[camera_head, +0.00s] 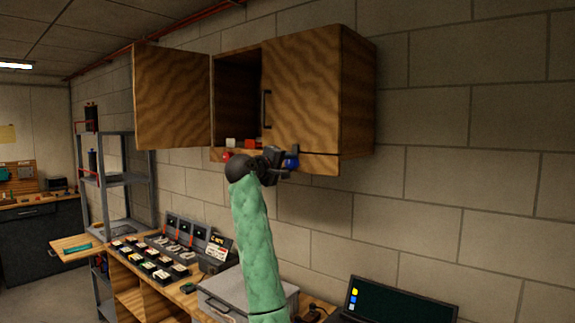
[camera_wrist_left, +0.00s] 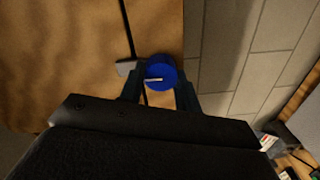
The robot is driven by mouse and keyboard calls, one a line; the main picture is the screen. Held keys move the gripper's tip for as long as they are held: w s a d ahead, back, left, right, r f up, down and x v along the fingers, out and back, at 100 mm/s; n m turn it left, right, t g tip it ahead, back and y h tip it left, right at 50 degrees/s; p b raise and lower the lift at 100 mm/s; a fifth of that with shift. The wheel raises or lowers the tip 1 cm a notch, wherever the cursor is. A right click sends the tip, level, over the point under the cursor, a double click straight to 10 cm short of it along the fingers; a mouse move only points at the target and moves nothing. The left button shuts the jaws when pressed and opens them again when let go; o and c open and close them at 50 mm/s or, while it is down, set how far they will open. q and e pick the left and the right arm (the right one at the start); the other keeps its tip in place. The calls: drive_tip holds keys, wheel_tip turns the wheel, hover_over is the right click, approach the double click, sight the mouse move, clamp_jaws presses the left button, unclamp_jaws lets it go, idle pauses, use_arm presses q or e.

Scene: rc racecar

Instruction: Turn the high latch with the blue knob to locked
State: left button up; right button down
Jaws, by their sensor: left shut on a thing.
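The blue knob (camera_head: 291,161) of the high latch sits at the lower edge of the wooden wall cabinet (camera_head: 312,95). In the left wrist view the blue knob (camera_wrist_left: 160,73) shows a pale line on its face, lying roughly level. My left gripper (camera_head: 284,163) is shut on the blue knob, with a dark finger on each side of it. It also shows in the left wrist view (camera_wrist_left: 160,88). A red knob (camera_head: 227,155) is to the left on the same lower edge, beside my wrist. My right gripper is not in view.
The cabinet's left door (camera_head: 172,98) stands open and its right door is closed, with a dark handle (camera_head: 266,108). Below are a workbench with small bins (camera_head: 150,262), a grey case (camera_head: 248,291) and a laptop (camera_head: 395,303). The wall to the right is clear.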

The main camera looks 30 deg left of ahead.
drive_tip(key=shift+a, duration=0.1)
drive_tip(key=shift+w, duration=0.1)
use_arm(q)
drive_tip(key=o, duration=1)
drive_tip(key=shift+a, duration=0.1)
drive_tip(key=shift+s+f, duration=0.1)
drive_tip(key=shift+s, duration=0.15)
drive_tip(key=shift+s+a+b, duration=0.2)
drive_tip(key=shift+s+b, duration=0.75)
drive_tip(key=shift+s, duration=0.9)
drive_tip(key=shift+s+a+b, duration=0.15)
drive_tip(key=shift+s+b, duration=0.75)
drive_tip(key=shift+s, duration=0.9)
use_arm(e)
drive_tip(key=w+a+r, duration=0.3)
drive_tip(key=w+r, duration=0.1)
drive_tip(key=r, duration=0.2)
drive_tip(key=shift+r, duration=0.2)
